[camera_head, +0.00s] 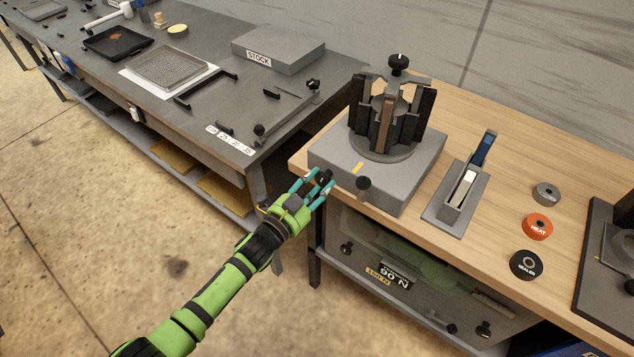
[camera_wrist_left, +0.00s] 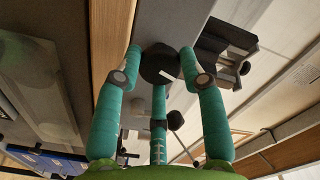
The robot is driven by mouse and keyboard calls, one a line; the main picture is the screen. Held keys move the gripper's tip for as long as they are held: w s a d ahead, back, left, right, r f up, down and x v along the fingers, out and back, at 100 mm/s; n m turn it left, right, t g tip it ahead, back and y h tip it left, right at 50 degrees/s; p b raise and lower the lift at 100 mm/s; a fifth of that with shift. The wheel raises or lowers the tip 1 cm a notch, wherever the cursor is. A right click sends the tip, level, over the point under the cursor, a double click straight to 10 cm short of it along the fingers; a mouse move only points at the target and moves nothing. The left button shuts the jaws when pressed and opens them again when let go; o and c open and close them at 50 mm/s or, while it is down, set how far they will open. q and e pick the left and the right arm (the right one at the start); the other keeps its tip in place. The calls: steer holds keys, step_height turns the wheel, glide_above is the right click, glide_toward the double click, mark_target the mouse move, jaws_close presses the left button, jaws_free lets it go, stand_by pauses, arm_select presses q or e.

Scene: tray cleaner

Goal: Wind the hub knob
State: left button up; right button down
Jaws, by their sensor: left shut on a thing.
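A grey block (camera_head: 330,154) stands on the wooden bench and carries a round fixture (camera_head: 385,150) with dark upright jaws and a black knob (camera_head: 399,63) on top. My left gripper (camera_head: 320,180) is at the block's front left side. Its teal fingers are shut around a black knob (camera_head: 325,176), partly hidden by them. In the left wrist view this knob (camera_wrist_left: 160,62) sits between the fingertips and bears a white mark. A second black knob (camera_head: 364,185) on the block's front is apart from the gripper. No label shows which is the hub knob. My right gripper is not in view.
A grey holder (camera_head: 452,211) with a blue-handled tool stands right of the block. Several small round pots, one orange (camera_head: 538,226), lie farther right. A grey table (camera_head: 215,105) with a STOCK block (camera_head: 280,46) is at left. Open floor lies in front.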

arm_select(q)
steer(key=shift+d+n, duration=0.1)
steer(key=shift+n, duration=1.5)
steer(key=shift+r, duration=0.15)
steer(key=o, duration=1.1)
steer(key=shift+o, duration=0.2)
steer(key=shift+s+a, duration=0.2)
steer(key=shift+a, duration=0.05)
steer(key=v, duration=1.1)
steer(key=shift+s, duration=0.25)
